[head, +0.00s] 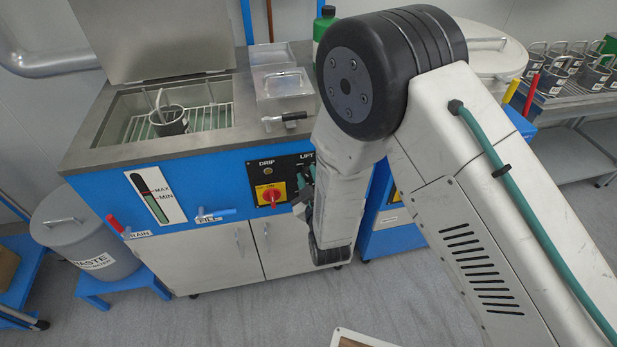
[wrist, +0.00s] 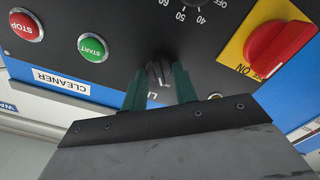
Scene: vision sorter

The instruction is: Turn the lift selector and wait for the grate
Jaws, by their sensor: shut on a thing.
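The lift selector (wrist: 157,70) is a small dark knob with a light pointer line, on the black panel in the wrist view. My gripper (wrist: 160,82) has its two dark green fingers on either side of the knob, shut on it. In the head view my gripper (head: 303,197) is at the front panel beneath the LIFT label, and the knob is hidden behind it. The wire grate (head: 208,118) shows inside the open tank of the blue machine, over greenish liquid. A dark labelled pot (head: 169,123) with an upright handle stands on it.
A red switch on a yellow plate (wrist: 276,48), a green START button (wrist: 92,47) and a red STOP button (wrist: 25,25) sit near the knob. The tank lid (head: 150,35) is raised. A grey waste bin (head: 85,235) stands at the left.

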